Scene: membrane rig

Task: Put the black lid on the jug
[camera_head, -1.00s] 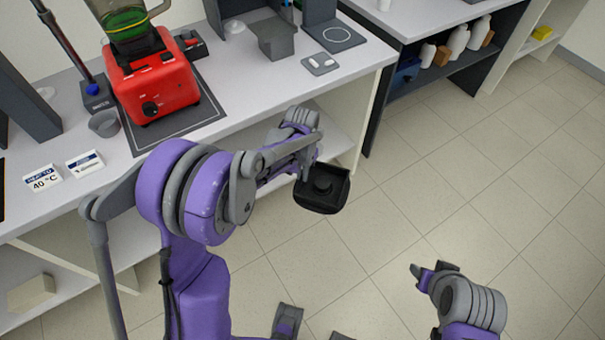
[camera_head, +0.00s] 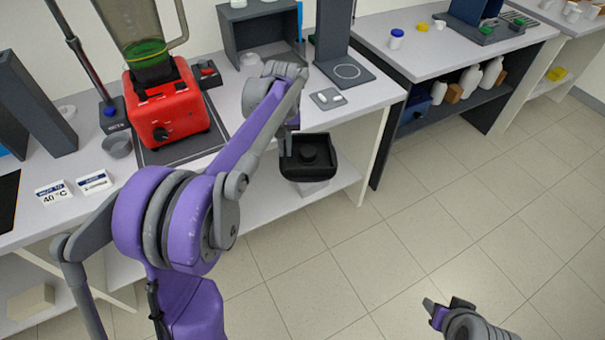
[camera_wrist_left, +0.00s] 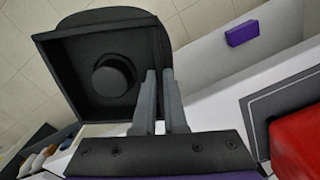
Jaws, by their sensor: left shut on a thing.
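The black lid (camera_head: 308,157) is a square with rounded edges and a round knob in its middle. My left gripper (camera_head: 287,140) is shut on its edge and holds it in the air in front of the bench. The left wrist view shows the lid (camera_wrist_left: 112,75) with both fingers of the left gripper (camera_wrist_left: 160,80) at its rim. The jug (camera_head: 143,35) is clear with a handle and green contents, and stands upright on the red blender base (camera_head: 165,105). Its top is cut off by the frame. My right gripper (camera_head: 448,306) is over the floor, apart from everything; its opening is unclear.
A grey cup (camera_head: 117,146) and small label cards (camera_head: 93,181) stand left of the blender. A dark stand (camera_head: 30,105) is at the far left. A dark open box (camera_head: 262,40) stands behind the lid. The floor at right is clear.

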